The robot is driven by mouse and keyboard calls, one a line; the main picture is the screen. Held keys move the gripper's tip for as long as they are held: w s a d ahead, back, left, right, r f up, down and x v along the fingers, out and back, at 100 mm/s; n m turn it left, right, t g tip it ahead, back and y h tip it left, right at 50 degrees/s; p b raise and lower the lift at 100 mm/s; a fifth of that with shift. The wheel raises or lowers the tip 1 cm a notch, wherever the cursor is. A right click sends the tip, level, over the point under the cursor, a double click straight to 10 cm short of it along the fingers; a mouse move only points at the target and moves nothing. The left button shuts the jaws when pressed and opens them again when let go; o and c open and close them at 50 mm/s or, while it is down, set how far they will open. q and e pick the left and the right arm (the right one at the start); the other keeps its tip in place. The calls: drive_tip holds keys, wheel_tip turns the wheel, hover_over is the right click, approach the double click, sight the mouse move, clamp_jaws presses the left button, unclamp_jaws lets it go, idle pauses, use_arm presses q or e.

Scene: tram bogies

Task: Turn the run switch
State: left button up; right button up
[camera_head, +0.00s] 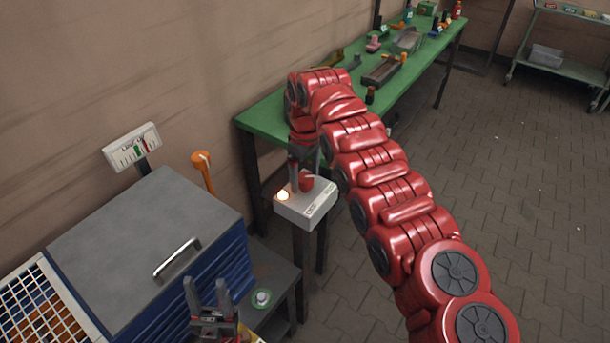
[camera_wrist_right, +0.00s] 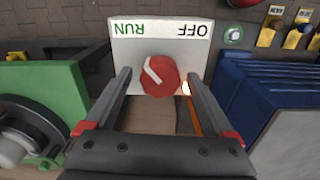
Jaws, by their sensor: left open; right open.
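The run switch is a red knob (camera_head: 306,183) on a pale control box (camera_head: 318,206) on a post, in the middle of the head view. In the right wrist view the knob (camera_wrist_right: 160,76) has a white mark pointing up-left, towards the word RUN; the labels RUN and OFF appear upside down. My right gripper (camera_head: 303,176) is open at the box, with its fingers on either side of the knob in the wrist view (camera_wrist_right: 158,74). Contact cannot be told. My left gripper (camera_head: 207,285) is open and empty, low in the head view.
A lit lamp (camera_head: 283,196) is on the box beside the knob. A grey-topped blue cabinet (camera_head: 145,235) stands left, with an orange-handled tool (camera_head: 202,170) behind. A green workbench (camera_head: 262,120) runs along the wall. The paved floor (camera_head: 500,200) at right is clear.

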sight(304, 177)
drive_tip(key=r, duration=0.3)
drive_tip(key=r+p, duration=0.1)
drive_tip(key=r, duration=0.2)
drive_tip(key=shift+a+r, duration=0.2)
drive_tip(key=shift+r, duration=0.2)
wheel_tip(304, 177, up, 10)
drive_tip(key=p, duration=1)
drive_tip(key=shift+d+r, duration=0.15)
drive_tip(key=shift+r, duration=0.05)
